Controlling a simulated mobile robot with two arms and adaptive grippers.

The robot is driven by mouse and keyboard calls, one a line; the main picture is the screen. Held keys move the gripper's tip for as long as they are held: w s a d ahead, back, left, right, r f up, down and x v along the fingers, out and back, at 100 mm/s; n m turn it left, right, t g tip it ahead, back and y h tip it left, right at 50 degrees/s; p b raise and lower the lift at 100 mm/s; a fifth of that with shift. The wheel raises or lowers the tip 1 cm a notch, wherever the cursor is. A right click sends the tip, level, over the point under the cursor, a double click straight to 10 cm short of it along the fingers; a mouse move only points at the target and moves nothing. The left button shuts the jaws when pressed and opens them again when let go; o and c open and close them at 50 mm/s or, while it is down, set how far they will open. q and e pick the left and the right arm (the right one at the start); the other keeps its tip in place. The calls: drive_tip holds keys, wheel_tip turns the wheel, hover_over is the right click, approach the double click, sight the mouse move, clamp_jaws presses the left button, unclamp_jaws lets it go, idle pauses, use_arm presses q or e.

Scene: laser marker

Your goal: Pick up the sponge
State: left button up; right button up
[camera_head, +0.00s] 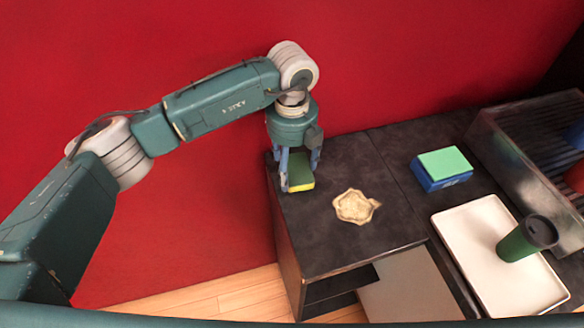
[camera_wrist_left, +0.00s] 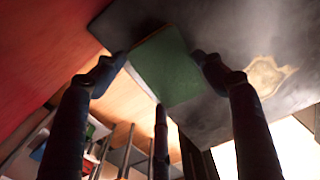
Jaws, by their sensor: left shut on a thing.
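The sponge (camera_head: 301,170), green on top with a yellow side, is at the back left corner of the dark counter. My left gripper (camera_head: 299,182) points down over it and is shut on it, with blue fingers on its sides. In the left wrist view the green face of the sponge (camera_wrist_left: 168,66) sits between the fingertips of my left gripper (camera_wrist_left: 160,68). I cannot tell whether the sponge still touches the counter. My right gripper is not in view.
Farther right are a blue and green block (camera_head: 441,168), a white tray (camera_head: 480,262) with a dark green cup (camera_head: 526,238), and a rack (camera_head: 515,150). A red wall (camera_head: 400,60) stands behind.

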sight(292, 169)
use_arm(q)
wheel_tip(292, 169, up, 6)
drive_tip(key=shift+w+f+b, duration=0.1)
drive_tip(key=shift+b, duration=1.15)
drive_tip(key=s+d+b, duration=0.2)
drive_tip(key=s+d, duration=0.1)
drive_tip(key=s, duration=0.6)
drive_tip(key=s+d+b, duration=0.3)
drive_tip(key=s, duration=0.6)
drive_tip(key=shift+s+b, duration=0.35)
drive_tip(key=shift+s, duration=0.05)
